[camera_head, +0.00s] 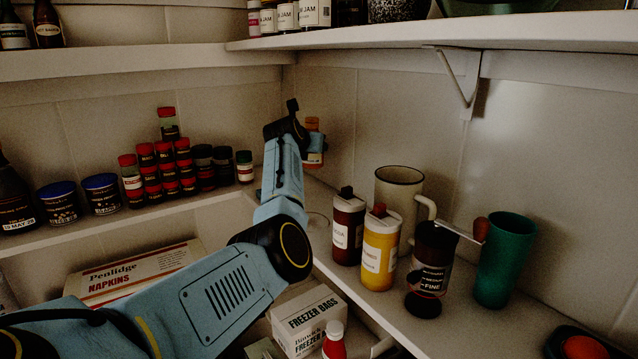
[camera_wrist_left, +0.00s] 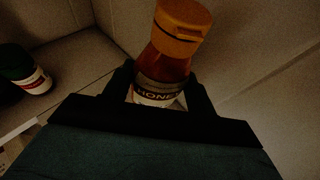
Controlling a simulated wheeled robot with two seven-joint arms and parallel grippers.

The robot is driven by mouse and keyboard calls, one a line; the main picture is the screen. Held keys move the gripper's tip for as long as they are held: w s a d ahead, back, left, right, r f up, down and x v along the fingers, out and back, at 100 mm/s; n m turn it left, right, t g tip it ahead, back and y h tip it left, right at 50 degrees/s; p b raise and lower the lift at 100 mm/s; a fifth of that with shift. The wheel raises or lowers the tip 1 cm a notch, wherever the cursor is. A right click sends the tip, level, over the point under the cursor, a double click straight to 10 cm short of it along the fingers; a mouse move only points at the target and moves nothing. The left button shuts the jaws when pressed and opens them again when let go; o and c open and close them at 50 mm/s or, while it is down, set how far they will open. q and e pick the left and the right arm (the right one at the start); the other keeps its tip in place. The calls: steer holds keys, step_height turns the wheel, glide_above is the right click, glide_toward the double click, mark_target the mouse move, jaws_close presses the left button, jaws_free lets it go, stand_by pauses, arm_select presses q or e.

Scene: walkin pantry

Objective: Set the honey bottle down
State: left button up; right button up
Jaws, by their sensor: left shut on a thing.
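The honey bottle (camera_wrist_left: 168,68) has amber contents, an orange cap and a label reading HONEY. In the left wrist view it stands between the two dark fingers of my left gripper (camera_wrist_left: 160,92), which is shut on it. In the head view the bottle (camera_head: 313,150) shows at the far corner of the shelves, partly hidden by my left gripper (camera_head: 318,143). It looks close to upright there. I cannot tell whether its base touches the shelf. My right gripper is not in view.
Stacked spice jars (camera_head: 166,170) and a green-capped jar (camera_head: 244,167) stand left of the corner. On the right shelf (camera_head: 455,318) are a brown bottle (camera_head: 347,228), a yellow bottle (camera_head: 380,250), a mug (camera_head: 397,190), a grinder (camera_head: 432,265) and a green cup (camera_head: 504,260). An upper shelf (camera_head: 440,32) overhangs.

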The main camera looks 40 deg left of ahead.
mark_target(309, 165)
arm_select(q)
steer(key=f, duration=0.2)
steer(key=s+f, duration=0.1)
steer(key=f, duration=0.1)
steer(key=shift+w+f, duration=0.15)
steer(key=shift+f, duration=0.55)
step_height(309, 165, down, 3)
steer(key=shift+r, duration=0.1)
steer(key=o, duration=1.1)
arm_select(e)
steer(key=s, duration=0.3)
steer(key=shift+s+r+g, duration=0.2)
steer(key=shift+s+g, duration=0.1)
